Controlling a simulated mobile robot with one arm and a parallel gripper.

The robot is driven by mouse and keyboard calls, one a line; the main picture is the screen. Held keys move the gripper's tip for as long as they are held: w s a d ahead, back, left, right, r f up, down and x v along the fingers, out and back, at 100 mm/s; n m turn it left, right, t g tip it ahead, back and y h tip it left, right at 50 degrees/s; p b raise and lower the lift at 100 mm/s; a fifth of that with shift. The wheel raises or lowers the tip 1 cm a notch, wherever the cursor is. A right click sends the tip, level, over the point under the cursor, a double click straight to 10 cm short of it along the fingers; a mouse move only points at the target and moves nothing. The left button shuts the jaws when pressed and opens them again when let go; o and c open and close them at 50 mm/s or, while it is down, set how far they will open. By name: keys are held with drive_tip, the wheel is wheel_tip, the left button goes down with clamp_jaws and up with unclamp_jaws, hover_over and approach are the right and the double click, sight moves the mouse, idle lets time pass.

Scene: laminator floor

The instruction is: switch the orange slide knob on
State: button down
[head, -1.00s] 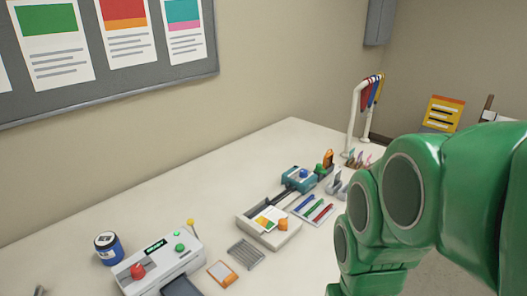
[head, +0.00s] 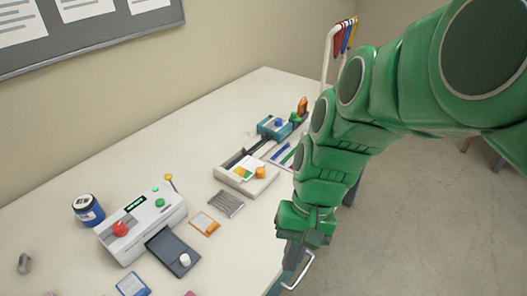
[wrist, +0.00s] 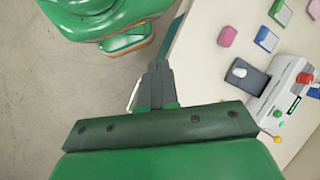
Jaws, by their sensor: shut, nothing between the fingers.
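In the head view an orange knob (head: 260,172) sits at the right end of a low white device (head: 232,176) on the table. A second, upright orange piece (head: 302,105) stands farther back by a teal device (head: 275,127). I cannot tell for certain which one is the slide knob. My gripper (head: 290,262) is shut and empty. It hangs at the table's front right edge, nearer the camera than the orange knob and apart from it. In the wrist view my gripper (wrist: 154,82) points along the table edge, and neither orange piece shows there.
A white laminator (head: 145,222) with a red knob (head: 120,229) and a dark tray (head: 173,254) stands front left. A blue jar (head: 88,210), a grey grille (head: 226,203) and an orange-edged card (head: 204,222) lie around it.

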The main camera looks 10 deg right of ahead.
sight(264, 173)
drive_tip(key=w+a+f+m+t+y, duration=0.1)
drive_tip(key=w+f+m+y, duration=0.3)
drive_tip(key=w, duration=0.6)
drive_tip(key=w+a+f+m+t+y, duration=0.1)
drive_tip(key=w+m+y, duration=0.55)
drive_tip(key=w, duration=0.25)
drive_tip(key=w+d+f+m+t, duration=0.3)
drive_tip(key=w+d+f+m, duration=0.1)
drive_tip(key=d, duration=0.1)
drive_tip(key=w+d+f+m+t, duration=0.3)
drive_tip(key=d+f+m+t, duration=0.1)
drive_tip(key=d, duration=0.1)
drive_tip(key=w+d+f+m+t+y, duration=0.1)
drive_tip(key=w+d+f+m+t, duration=0.2)
drive_tip(key=w+d+m+t, duration=0.1)
drive_tip(key=shift+w+d+f, duration=0.2)
drive_tip(key=shift+d, duration=0.25)
drive_tip(key=shift+w+d+f, duration=0.15)
drive_tip(key=shift+d+f, duration=0.05)
drive_tip(key=shift+d, duration=0.25)
drive_tip(key=shift+w+d+f+m+t, duration=0.1)
drive_tip(key=shift+d+f+m+t, duration=0.2)
drive_tip(key=shift+d+f+m, duration=0.25)
drive_tip(key=shift+r, duration=0.1)
drive_tip(key=x, duration=1.3)
drive_tip(key=shift+w+a, duration=0.35)
drive_tip(key=shift+a, duration=0.05)
